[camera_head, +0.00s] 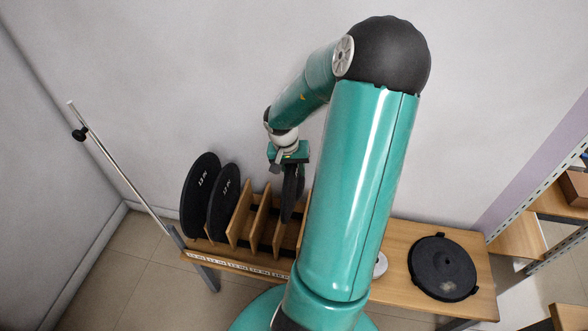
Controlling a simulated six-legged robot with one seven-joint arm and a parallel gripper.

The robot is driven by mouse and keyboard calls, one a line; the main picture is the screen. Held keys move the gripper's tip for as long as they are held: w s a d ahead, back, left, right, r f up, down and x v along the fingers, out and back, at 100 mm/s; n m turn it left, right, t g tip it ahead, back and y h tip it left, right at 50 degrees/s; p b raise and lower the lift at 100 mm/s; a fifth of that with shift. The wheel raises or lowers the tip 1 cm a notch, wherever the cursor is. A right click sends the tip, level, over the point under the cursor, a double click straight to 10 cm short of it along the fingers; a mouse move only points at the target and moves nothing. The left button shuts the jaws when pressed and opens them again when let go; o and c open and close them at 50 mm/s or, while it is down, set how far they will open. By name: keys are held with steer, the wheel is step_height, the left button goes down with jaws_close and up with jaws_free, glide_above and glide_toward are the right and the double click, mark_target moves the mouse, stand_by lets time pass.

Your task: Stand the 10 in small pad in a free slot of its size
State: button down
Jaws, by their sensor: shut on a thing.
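My gripper (291,162) is above the wooden rack, shut on a dark thin pad. The held pad (288,198) hangs upright, nearly edge-on, with its lower part among the rack's right-hand dividers. I cannot tell whether it touches the rack floor, and no size print shows on it. The wooden rack (232,265) has upright dividers and a strip of small labels, too small to read surely, along its front. Two large black pads (201,196) (223,203) stand in its left slots with pale print on them. My arm hides the rack's right end.
A round black item (442,268) lies flat on the right of the wooden table (405,235). A white object (380,265) is partly hidden by my arm. A metal pole (120,165) stands at left, and a shelf unit (530,200) at right.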

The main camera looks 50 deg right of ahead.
steer(key=shift+f, duration=9.35)
steer(key=c, duration=0.9)
jaws_free()
steer(key=shift+o, duration=0.2)
step_height(320, 180, up, 14)
steer(key=w+a, duration=0.1)
steer(key=a, duration=0.1)
steer(key=shift+a+f, duration=0.15)
steer(key=shift+f, duration=0.05)
